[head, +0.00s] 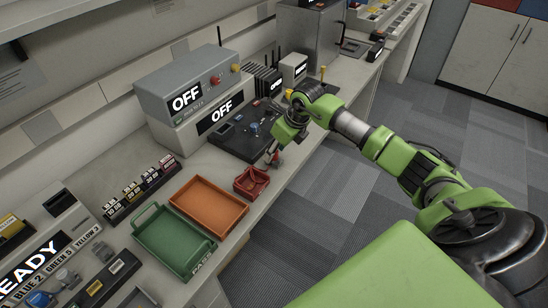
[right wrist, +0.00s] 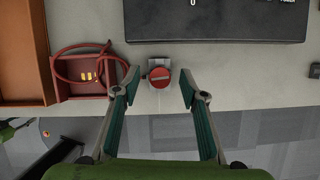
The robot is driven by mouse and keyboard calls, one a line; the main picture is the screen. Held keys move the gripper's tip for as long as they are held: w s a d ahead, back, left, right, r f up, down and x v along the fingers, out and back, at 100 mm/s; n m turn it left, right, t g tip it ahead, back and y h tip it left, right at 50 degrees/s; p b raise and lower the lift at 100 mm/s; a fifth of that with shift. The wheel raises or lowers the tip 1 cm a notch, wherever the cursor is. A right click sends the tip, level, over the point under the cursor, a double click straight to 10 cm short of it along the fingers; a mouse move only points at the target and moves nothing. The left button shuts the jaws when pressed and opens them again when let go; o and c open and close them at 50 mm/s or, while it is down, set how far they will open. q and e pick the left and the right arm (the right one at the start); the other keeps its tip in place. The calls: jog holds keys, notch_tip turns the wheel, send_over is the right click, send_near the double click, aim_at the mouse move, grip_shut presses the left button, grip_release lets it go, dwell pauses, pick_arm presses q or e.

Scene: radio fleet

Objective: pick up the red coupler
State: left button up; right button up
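The red coupler (right wrist: 160,77) is a round red cap with a pale bar across it, seated on a small grey metal piece on the bench. In the right wrist view it sits between the fingertips of my right gripper (right wrist: 159,89), with a visible gap on each side. The right gripper is open and empty. In the head view the same gripper (head: 273,154) points down at the bench's front edge, and mostly hides the coupler. My left gripper is not in view.
A small red tray (head: 239,190) with a red cable looped over it stands left of the coupler. Beyond it are an orange tray (head: 190,211) and a green tray (head: 143,247). A black board (right wrist: 215,38) lies just behind. The floor drops away in front.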

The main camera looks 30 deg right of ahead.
jog(key=shift+w+f, duration=0.3)
jog(key=shift+f, duration=0.3)
grip_shut()
jog(key=shift+r, duration=0.15)
